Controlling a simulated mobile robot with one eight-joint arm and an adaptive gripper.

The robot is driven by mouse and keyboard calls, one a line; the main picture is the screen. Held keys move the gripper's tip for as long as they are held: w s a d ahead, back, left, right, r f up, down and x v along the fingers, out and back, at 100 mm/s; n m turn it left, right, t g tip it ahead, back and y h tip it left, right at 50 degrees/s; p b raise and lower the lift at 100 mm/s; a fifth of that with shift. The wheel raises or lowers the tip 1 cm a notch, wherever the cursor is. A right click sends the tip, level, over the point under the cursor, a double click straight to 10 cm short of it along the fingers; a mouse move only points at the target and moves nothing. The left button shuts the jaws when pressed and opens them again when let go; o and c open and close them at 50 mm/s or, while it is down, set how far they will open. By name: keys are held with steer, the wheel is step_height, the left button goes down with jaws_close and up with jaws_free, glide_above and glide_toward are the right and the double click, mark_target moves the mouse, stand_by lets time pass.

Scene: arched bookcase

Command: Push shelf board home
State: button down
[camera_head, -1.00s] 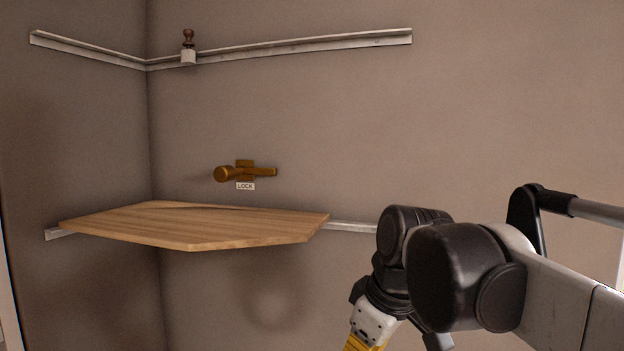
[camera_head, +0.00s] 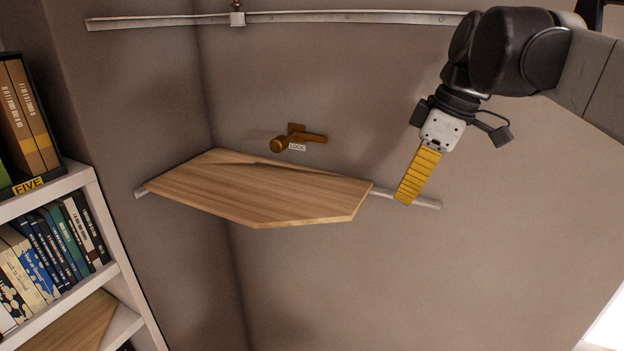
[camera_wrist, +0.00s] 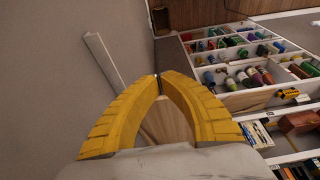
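The wooden shelf board (camera_head: 255,190) lies level in the corner at the left, with its clipped front edge facing out. It rests along a thin metal wall rail (camera_head: 428,204), which sticks out past the board's right end. In the head view my gripper (camera_head: 404,198) points down near that bare rail, just right of the board and apparently apart from it. In the wrist view my yellow fingers (camera_wrist: 157,80) meet at their tips, with nothing seen clamped there. Wood of the board (camera_wrist: 165,118) shows between them. The board's back edge is partly uneven or shadowed against the wall.
A brass handle (camera_head: 300,135) with a LOCK label (camera_head: 297,147) is on the wall above the board. A filled bookcase (camera_head: 95,195) stands at left. The wall below the board is clear.

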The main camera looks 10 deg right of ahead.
mark_target(359, 207)
steer(key=w+a+f+p, duration=0.2)
steer(key=w+a+f, duration=0.1)
steer(key=f, duration=0.3)
steer(key=shift+w+a, duration=0.2)
steer(key=shift+a, duration=0.7)
steer(key=shift+w+a, duration=0.7)
steer(key=shift+a, duration=0.2)
